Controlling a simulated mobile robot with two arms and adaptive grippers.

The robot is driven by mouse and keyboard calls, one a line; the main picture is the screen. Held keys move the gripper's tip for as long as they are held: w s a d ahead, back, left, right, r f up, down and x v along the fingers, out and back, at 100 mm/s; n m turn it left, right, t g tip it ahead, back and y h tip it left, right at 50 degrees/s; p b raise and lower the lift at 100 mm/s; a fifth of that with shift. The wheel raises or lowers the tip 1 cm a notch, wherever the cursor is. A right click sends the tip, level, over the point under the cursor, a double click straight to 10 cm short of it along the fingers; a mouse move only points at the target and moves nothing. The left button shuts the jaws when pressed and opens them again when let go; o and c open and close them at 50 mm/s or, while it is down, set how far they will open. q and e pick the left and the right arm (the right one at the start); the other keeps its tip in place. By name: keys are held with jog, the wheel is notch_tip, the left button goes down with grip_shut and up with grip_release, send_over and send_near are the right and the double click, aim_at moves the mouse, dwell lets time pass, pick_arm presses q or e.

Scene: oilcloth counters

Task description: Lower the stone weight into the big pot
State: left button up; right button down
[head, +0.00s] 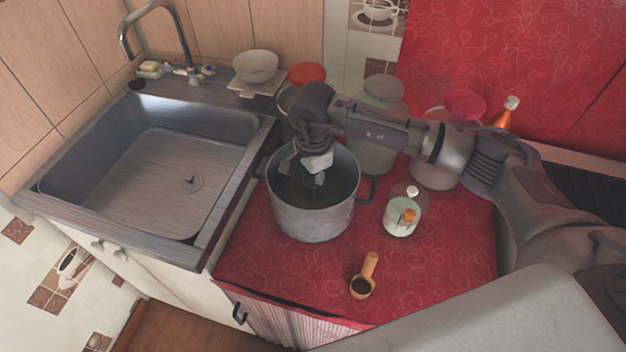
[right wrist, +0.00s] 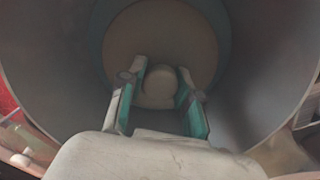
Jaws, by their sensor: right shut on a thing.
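The big grey metal pot (head: 312,222) stands upright on the red counter, with dark handles at its sides. My right gripper (head: 318,182) reaches down into the pot's open mouth. In the right wrist view, its two teal-lined fingers (right wrist: 160,103) are shut on the pale knob of the stone weight (right wrist: 160,42), a round beige disc seen inside the pot walls. The head view does not clearly show the weight, as the gripper and pot wall hide it. I cannot tell whether the disc touches the bottom. My left gripper is not in view.
Lidded jars (head: 375,150) and an orange bottle (head: 505,113) are behind, partly under my arm. The steel sink (head: 150,185) is left, with a white bowl (head: 256,66) behind.

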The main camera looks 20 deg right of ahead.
jog(key=shift+f+b, duration=0.65)
dwell(0.3)
jog(key=c, duration=0.7)
grip_release()
jog(key=shift+s+f, duration=0.1)
notch_tip(320, 180, up, 12)
jog(key=shift+r, duration=0.1)
